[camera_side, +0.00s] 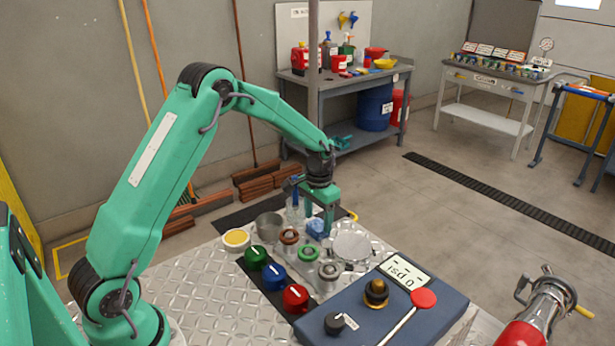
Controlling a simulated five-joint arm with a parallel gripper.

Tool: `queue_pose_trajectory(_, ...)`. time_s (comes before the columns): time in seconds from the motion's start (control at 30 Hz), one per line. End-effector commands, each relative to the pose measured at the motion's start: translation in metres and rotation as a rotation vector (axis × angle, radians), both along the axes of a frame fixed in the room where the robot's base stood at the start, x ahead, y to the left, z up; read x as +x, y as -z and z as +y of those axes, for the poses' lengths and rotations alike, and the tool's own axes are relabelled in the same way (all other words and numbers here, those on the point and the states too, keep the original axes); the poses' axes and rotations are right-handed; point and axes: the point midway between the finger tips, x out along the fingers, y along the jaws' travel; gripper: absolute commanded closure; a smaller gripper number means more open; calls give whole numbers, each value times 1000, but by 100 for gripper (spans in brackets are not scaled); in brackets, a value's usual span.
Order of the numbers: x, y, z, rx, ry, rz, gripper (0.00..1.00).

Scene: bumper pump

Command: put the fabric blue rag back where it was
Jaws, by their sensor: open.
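The blue rag (315,227) is a small crumpled bundle at the back of the work surface, beside a round silver disc. My gripper (317,218) points down with its jaws open, right at the rag. One finger is on the rag's left and one on its right; I cannot tell whether they touch it. Part of the rag is hidden by the fingers. The rag's former place cannot be told from this view.
A metal cup (269,227), a clear bottle (295,214) and the silver disc (352,246) stand close by. Green, blue and red knobs (295,297) are in front. A blue pressure panel (383,305) is front right. The diamond-plate surface (215,285) is clear at left.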

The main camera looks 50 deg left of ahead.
Motion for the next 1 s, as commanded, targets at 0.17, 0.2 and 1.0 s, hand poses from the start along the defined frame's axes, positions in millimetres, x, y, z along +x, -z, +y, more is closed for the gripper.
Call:
queue_pose_trajectory(0.17,1,-31,0,1,0,-5,39)
queue_pose_trajectory(0.2,1,-37,0,1,0,-4,39)
queue_pose_trajectory(1.0,0,-91,0,0,0,-1,39)
